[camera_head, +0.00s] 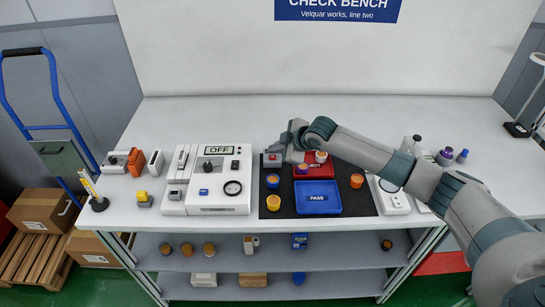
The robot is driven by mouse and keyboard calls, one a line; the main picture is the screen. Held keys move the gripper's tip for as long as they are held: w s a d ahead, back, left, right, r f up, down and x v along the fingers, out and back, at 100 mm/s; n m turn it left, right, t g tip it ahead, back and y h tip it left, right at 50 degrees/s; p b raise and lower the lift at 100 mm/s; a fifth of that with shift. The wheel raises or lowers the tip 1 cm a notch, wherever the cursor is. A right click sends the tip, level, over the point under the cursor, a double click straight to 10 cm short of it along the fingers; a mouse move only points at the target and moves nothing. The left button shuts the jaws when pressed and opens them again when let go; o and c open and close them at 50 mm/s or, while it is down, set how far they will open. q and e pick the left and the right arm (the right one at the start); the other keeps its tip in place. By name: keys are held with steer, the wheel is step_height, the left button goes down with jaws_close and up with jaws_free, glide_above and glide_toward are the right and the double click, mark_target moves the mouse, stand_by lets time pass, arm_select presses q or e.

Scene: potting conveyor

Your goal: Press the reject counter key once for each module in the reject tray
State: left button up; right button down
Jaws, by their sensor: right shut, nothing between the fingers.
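The reject tray (313,174) is a red tray on the black mat, partly hidden by my right arm. In it I see a module with an orange top (303,168) and one with a pale body (320,156); my arm may hide more. A small grey box with a red key (271,157), seemingly the reject counter, sits at the mat's back left corner. My right gripper (284,152) is shut and empty, just right of this box. I cannot tell whether it touches the key. My left gripper is not in view.
A blue PASS tray (319,211) lies in front of the red tray. Loose modules stand on the mat left (273,202) and right (357,181). A white tester (222,207) marked OFF stands left of the mat. The bench's back strip is clear.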

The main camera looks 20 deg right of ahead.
steer(key=shift+f, duration=0.15)
steer(key=shift+f, duration=0.25)
steer(key=shift+f, duration=0.45)
stand_by(1.2)
steer(key=shift+r, duration=0.1)
steer(key=shift+r+p, duration=0.75)
steer(key=shift+p, duration=0.05)
steer(key=shift+r, duration=0.1)
step_height(320, 180, up, 5)
steer(key=p, duration=0.4)
steer(key=shift+s+f, duration=0.1)
steer(key=shift+f, duration=0.1)
stand_by(0.9)
